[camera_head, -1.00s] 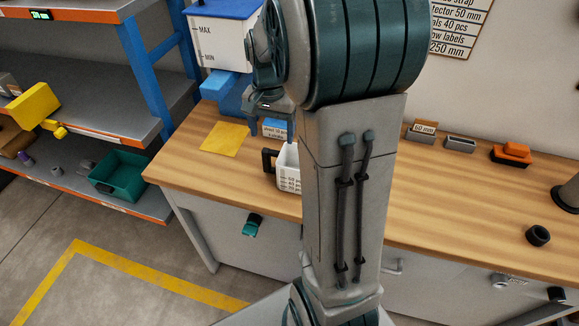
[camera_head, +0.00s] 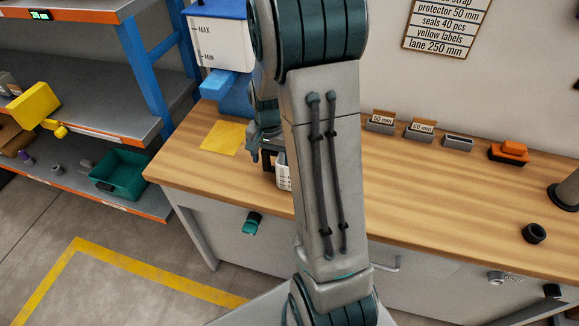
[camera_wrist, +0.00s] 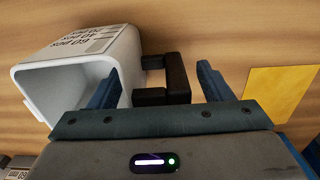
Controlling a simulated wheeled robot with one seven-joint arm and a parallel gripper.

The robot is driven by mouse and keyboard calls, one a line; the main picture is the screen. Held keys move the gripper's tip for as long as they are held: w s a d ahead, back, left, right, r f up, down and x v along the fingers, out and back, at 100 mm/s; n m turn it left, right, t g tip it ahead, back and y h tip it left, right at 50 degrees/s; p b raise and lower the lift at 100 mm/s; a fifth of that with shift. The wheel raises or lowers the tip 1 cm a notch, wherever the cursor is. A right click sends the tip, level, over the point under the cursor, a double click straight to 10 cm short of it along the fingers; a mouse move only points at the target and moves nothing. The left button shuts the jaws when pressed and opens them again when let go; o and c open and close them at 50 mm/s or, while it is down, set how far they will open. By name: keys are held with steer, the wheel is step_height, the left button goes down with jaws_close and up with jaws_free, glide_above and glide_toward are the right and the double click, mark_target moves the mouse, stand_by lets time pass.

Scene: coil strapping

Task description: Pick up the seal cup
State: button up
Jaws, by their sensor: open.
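The seal cup is a white cup with printed piece marks and a black handle. It stands on the wooden bench, and the head view shows only a sliver of it (camera_head: 283,178) beside my arm. In the wrist view the cup (camera_wrist: 75,65) is at the left, its open mouth towards the camera. Its black handle (camera_wrist: 177,78) lies between my two blue fingertips. My gripper (camera_wrist: 160,88) is open. The left finger overlaps the cup's mouth; I cannot tell whether it is inside. The right finger is beyond the handle, with a gap.
A yellow sheet (camera_head: 224,137) lies on the bench left of the cup and shows in the wrist view (camera_wrist: 280,95). Behind stands a white bin marked MAX and MIN (camera_head: 221,42) on a blue stand. Small label holders (camera_head: 420,131) line the wall. The bench's middle right is clear.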

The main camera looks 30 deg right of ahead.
steer(key=c, duration=1.1)
